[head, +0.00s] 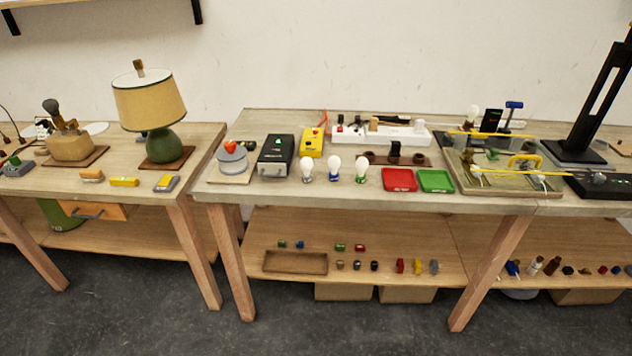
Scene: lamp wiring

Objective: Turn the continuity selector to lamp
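I cannot tell for certain which device carries the continuity selector; no label is readable at this size. A yellow box (312,143) with a small red part on top stands toward the back left of the middle bench. A black box (276,155) with a small green mark stands just left of it. A round grey device (231,158) with a red top sits on a flat base at that bench's left corner. A table lamp (152,105) with a tan shade and green base stands on the left bench. Neither of my grippers is in view.
Three bulbs (334,168) stand near the front of the middle bench (291,195). A red tray (399,180) and a green tray (435,181) lie right of them. A white strip (382,132) lies behind. A tall black stand (594,100) rises at right. A gap separates the left and middle benches.

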